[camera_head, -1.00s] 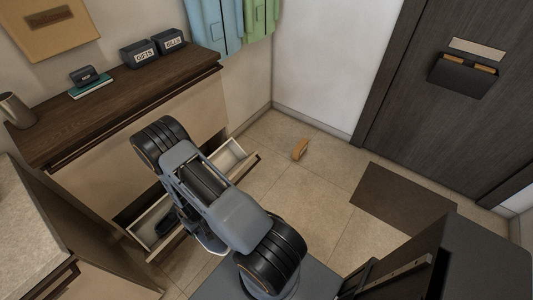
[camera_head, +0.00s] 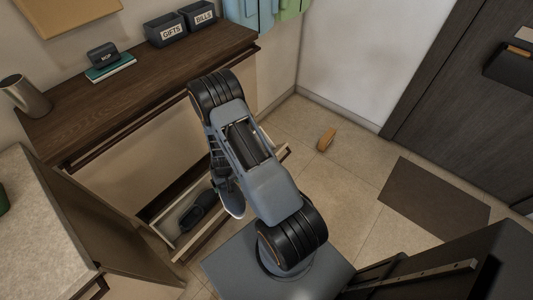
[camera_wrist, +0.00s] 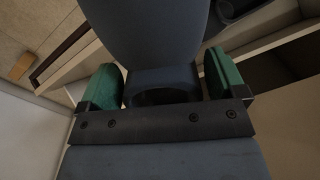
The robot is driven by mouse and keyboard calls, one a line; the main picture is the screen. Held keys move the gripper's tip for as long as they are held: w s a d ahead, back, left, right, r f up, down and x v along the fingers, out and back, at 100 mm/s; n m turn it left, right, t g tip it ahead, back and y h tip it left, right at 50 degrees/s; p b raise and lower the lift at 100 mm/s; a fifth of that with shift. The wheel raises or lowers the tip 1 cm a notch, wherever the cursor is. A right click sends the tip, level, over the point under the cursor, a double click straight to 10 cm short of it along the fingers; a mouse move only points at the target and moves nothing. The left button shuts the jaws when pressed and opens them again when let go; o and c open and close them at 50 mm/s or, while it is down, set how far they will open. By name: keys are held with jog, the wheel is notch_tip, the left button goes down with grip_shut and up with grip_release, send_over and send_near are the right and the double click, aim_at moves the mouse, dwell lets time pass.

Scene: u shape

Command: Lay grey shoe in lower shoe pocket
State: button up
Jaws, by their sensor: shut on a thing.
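My gripper (camera_wrist: 155,88) is shut on the grey shoe (camera_wrist: 158,35), whose blue-grey body stands between the green finger pads in the wrist view. In the head view the grey shoe (camera_head: 233,204) shows below my arm with a pale sole edge, toe pointing down, at the front edge of the open lower shoe pocket (camera_head: 207,243). I cannot tell whether it touches the pocket. A dark shoe (camera_head: 198,211) lies in the pocket's left part. My arm hides the pocket's middle.
The dark-topped cabinet (camera_head: 130,100) stands behind the pocket. A light-topped unit (camera_head: 40,230) is close on the left. A tan object (camera_head: 326,140) lies on the floor, with a dark mat (camera_head: 435,193) farther right. The tiled floor between them is open.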

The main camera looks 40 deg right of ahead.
jog(key=d+r+m+t+b, duration=0.1)
jog(key=d+m+t+b, duration=0.6)
jog(key=d+m+b, duration=1.25)
jog(key=w+f+n+b, duration=0.5)
jog(key=w+f+b, duration=1)
jog(key=f+b, duration=0.2)
jog(key=shift+d+f+y, duration=0.25)
jog(key=shift+f+y, duration=0.05)
jog(key=shift+f, duration=0.85)
jog(key=shift+n, duration=0.25)
jog(key=shift+x, duration=2.45)
jog(key=o, duration=0.8)
jog(key=shift+s+r, duration=0.1)
